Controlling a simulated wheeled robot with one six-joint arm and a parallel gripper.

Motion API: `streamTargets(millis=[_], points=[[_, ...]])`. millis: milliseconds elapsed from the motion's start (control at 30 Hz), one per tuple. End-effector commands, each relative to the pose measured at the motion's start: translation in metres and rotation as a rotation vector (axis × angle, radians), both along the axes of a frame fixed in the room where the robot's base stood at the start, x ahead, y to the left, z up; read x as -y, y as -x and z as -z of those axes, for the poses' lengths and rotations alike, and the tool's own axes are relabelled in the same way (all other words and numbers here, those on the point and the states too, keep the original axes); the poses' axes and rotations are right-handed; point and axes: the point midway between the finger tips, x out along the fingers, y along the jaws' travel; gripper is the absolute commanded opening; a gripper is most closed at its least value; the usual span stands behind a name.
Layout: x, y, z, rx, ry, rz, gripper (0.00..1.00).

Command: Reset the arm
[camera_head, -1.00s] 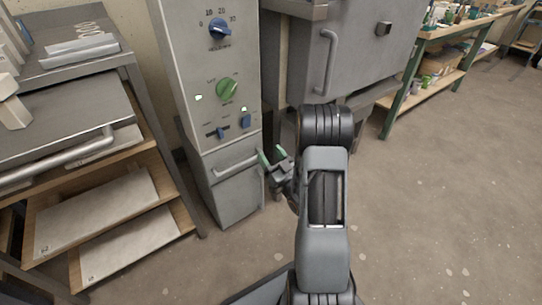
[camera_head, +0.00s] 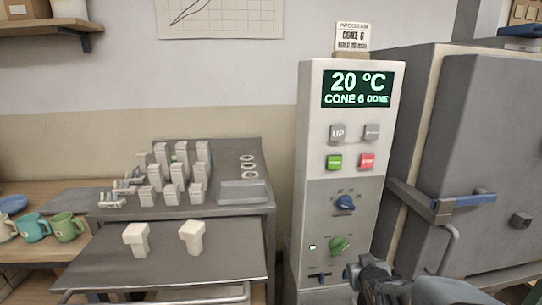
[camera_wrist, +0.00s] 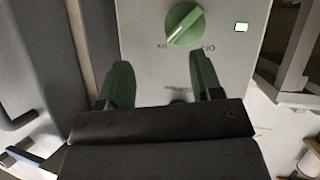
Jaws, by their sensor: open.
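My gripper (camera_wrist: 163,85) is open and empty in the wrist view, its two green fingertips apart. The green knob (camera_wrist: 185,24) of the control cabinet shows beyond the fingertips, with a gap between. In the head view my arm enters at the bottom right, in front of the lower part of the control cabinet (camera_head: 312,190). The fingertips cannot be made out clearly there. The cabinet's display (camera_head: 357,88) reads 20 °C and CONE 6 DONE. The blue knob (camera_head: 345,202) and the green knob (camera_head: 338,245) are both visible.
The grey kiln (camera_head: 490,130) with a blue-handled latch (camera_head: 465,201) stands right of the cabinet. At left, a metal cart (camera_head: 240,205) bears several white pieces and a grey tray. Mugs (camera_head: 68,226) stand on a wooden surface at far left.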

Motion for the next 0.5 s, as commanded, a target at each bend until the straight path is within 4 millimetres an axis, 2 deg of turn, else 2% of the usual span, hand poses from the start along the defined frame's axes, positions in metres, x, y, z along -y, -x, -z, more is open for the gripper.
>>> streamTargets(millis=[33,100,300,500], points=[[-0.009,0.012,-0.048,-0.063,-0.006,0.012,0.6],[-0.02,0.032,-0.077,-0.17,-0.023,0.032,0.6],[-0.054,0.099,-0.145,-0.448,-0.09,0.051,0.6],[-0.079,0.154,-0.187,-0.646,-0.14,0.028,0.6]])
